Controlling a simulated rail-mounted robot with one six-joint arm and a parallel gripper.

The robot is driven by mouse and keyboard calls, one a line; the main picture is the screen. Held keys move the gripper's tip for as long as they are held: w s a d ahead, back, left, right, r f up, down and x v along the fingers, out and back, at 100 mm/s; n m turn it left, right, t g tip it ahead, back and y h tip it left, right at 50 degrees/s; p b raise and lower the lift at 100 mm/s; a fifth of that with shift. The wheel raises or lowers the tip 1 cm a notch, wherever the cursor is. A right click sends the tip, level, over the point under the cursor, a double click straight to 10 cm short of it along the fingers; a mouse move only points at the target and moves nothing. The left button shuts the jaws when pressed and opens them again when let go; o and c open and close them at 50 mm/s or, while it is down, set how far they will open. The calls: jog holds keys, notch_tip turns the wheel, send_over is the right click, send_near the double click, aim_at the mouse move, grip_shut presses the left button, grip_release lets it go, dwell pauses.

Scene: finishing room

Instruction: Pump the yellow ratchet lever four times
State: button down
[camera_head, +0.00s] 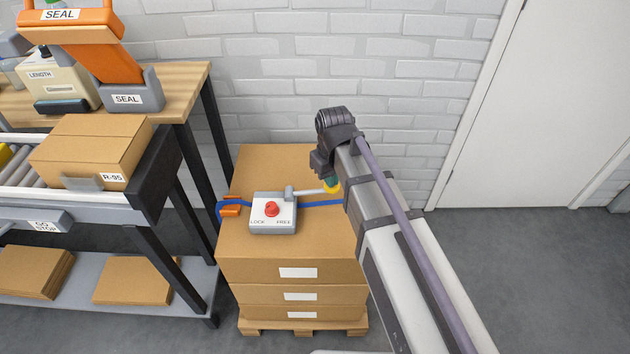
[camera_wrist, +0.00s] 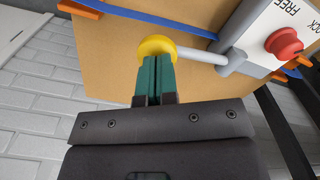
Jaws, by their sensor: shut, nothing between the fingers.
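The ratchet lever has a pale rod (camera_head: 308,191) and a yellow knob at its end; the knob (camera_head: 332,187) is partly hidden by my arm in the head view. In the wrist view the yellow knob (camera_wrist: 157,47) sits right at the tips of my shut green fingers. The lever joins a grey-white ratchet box (camera_head: 273,221) with a red knob (camera_head: 271,209) and LOCK and FREE labels. My gripper (camera_wrist: 155,62) is shut with nothing between its fingers. It overlaps the yellow knob's lower edge in view; I cannot tell whether they touch.
The ratchet box lies on a blue strap (camera_head: 321,204) across stacked cartons (camera_head: 297,258) on a pallet (camera_head: 303,327). An orange corner piece (camera_head: 230,210) is at the left edge. A roller table with a carton (camera_head: 91,150) stands left. Floor to the right is free.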

jog(key=shift+d+f, duration=0.2)
jog(key=shift+f, duration=0.15)
jog(key=shift+f+b, duration=0.2)
jog(key=shift+b, duration=0.25)
jog(key=shift+d+f, duration=0.1)
jog(key=shift+f, duration=0.05)
jog(key=r+p, duration=0.2)
jog(key=a+r+p, duration=0.1)
jog(key=r+p, duration=0.1)
jog(key=r, duration=0.1)
jog(key=a+r+p, duration=0.1)
jog(key=r+p, duration=0.1)
jog(key=p, duration=0.1)
jog(key=shift+r, duration=0.2)
jog(key=shift+f, duration=0.1)
jog(key=shift+f, duration=0.1)
dwell(0.5)
